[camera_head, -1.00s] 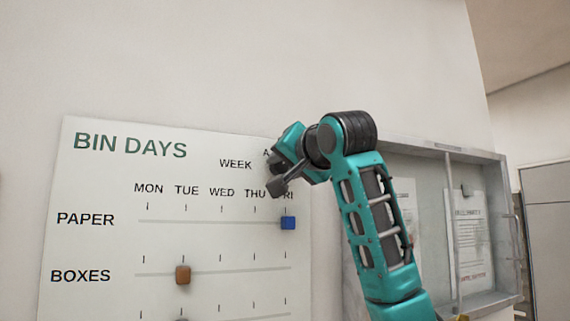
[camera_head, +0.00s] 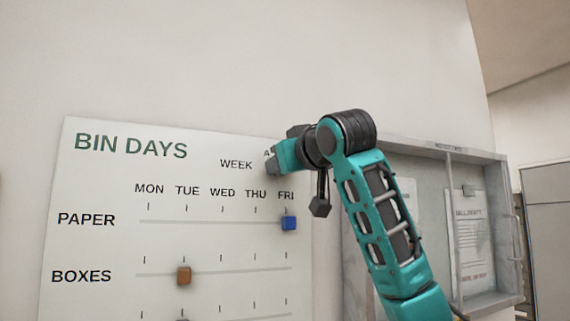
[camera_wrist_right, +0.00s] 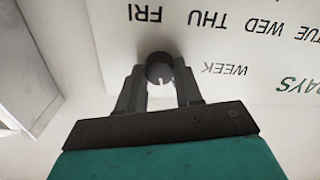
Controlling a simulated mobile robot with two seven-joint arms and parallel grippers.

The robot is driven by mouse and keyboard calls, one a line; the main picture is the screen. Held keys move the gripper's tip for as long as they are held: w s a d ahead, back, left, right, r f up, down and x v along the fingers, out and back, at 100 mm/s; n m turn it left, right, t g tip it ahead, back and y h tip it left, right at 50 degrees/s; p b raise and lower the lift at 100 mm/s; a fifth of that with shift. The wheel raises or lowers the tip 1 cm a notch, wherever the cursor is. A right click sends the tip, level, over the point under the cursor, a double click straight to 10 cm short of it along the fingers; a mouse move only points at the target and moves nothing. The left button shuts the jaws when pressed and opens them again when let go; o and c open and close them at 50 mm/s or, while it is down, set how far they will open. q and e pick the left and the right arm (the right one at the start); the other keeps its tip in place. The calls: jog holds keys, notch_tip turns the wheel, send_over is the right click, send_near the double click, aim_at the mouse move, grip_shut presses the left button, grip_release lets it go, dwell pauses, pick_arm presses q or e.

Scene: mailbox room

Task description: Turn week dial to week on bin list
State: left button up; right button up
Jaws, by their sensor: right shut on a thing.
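The week dial (camera_wrist_right: 158,66) is a dark round knob on the white BIN DAYS board (camera_head: 100,180), beside the word WEEK. My right gripper (camera_wrist_right: 160,76) has its two fingers around the dial and is shut on it. A small white mark shows between the fingers in the wrist view. In the head view my right gripper (camera_head: 275,160) hides the dial and most of the letters around it; only part of an A shows. I cannot tell the dial's setting. No sheet is legible as the bin list. My left gripper is out of view.
A blue slider (camera_head: 288,223) sits under FRI on the PAPER row, just below my gripper. A brown slider (camera_head: 184,276) sits near TUE on the BOXES row. A grey glazed notice case (camera_head: 440,150) with printed sheets (camera_head: 470,235) hangs to the right, behind my arm.

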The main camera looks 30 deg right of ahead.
jog(key=n, duration=0.4)
jog(key=shift+n, duration=0.3)
dwell(0.3)
jog(key=o, duration=1)
jog(key=shift+o, duration=0.2)
jog(key=s+b, duration=0.3)
jog(key=s, duration=1)
jog(key=shift+a, duration=0.4)
